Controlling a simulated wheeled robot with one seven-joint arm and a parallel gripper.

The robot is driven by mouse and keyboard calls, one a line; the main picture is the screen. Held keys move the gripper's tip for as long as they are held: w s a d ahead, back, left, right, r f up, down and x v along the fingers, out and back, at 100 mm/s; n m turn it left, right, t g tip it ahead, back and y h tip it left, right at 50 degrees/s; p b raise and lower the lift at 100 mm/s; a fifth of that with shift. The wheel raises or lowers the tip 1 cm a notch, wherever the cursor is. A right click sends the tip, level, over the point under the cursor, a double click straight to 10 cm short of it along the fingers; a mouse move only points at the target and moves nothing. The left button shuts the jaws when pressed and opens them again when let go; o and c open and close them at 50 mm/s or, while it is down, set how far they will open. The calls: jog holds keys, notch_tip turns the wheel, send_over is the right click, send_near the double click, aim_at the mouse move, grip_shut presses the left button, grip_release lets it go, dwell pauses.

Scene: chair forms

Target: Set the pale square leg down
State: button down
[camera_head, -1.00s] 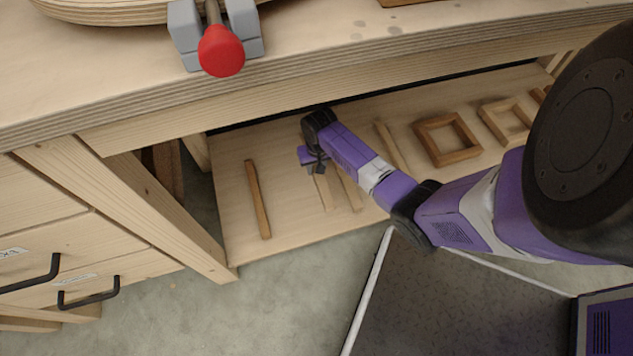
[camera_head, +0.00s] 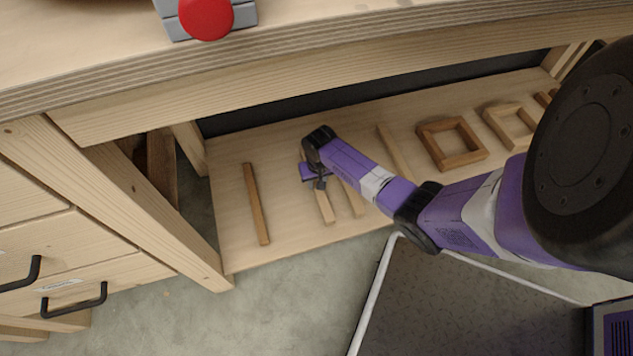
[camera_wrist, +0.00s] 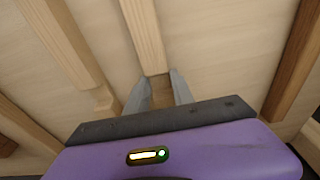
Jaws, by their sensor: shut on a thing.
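The pale square leg (camera_head: 325,207) is held in my gripper (camera_head: 319,181) over the lower shelf board (camera_head: 290,220). In the wrist view the pale leg (camera_wrist: 145,35) runs up and away from between the two grey fingers (camera_wrist: 160,90), which close around its near end. The leg lies roughly along the board. I cannot tell whether it touches the board or hangs just above it. My wrist hides part of the leg in the head view.
A darker leg (camera_head: 256,205) lies to the left, with bare board between. Another pale strip (camera_head: 355,198) lies close on the right, and one more (camera_head: 394,152) beyond. Square wooden frames (camera_head: 452,143) lie farther right. The workbench top (camera_head: 330,50) overhangs the shelf, and a bench post (camera_head: 150,205) stands left.

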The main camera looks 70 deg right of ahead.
jog(key=c, duration=1.1)
grip_release()
